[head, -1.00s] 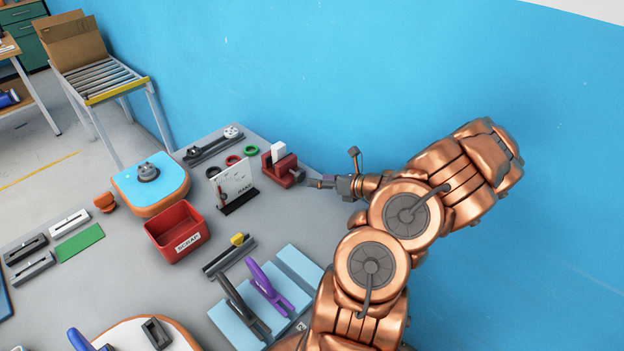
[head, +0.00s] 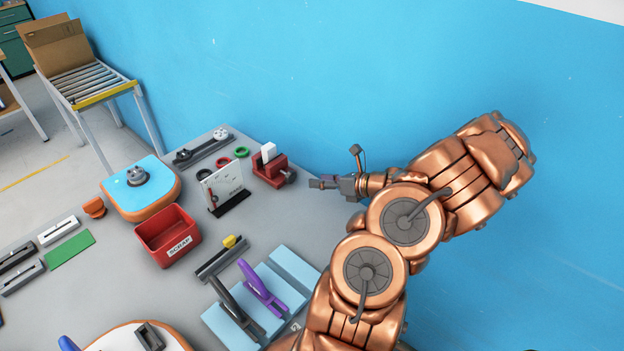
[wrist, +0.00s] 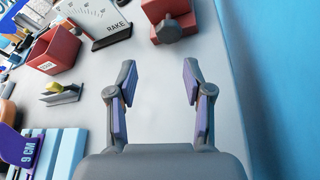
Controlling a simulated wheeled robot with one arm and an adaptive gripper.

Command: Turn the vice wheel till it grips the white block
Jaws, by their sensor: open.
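The red vice (head: 271,171) stands near the back right edge of the bench. The white block (head: 268,152) stands upright in it. The dark vice wheel (head: 290,177) is on the vice's right side, facing my gripper. In the wrist view the vice (wrist: 165,10) is at the top, with its wheel (wrist: 168,31) facing me; the white block is out of that view. My gripper (head: 316,184) is a little right of the wheel, apart from it. In the wrist view my gripper (wrist: 150,83) is open and empty, its fingers spread, with the wheel beyond the fingertips.
A white gauge board marked RAKE (head: 222,186) stands left of the vice. A red scrap bin (head: 168,236) and a yellow-knobbed slider (head: 230,243) are farther left and nearer. The blue wall (head: 330,100) runs close behind. Bare grey bench (wrist: 215,100) lies around my gripper.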

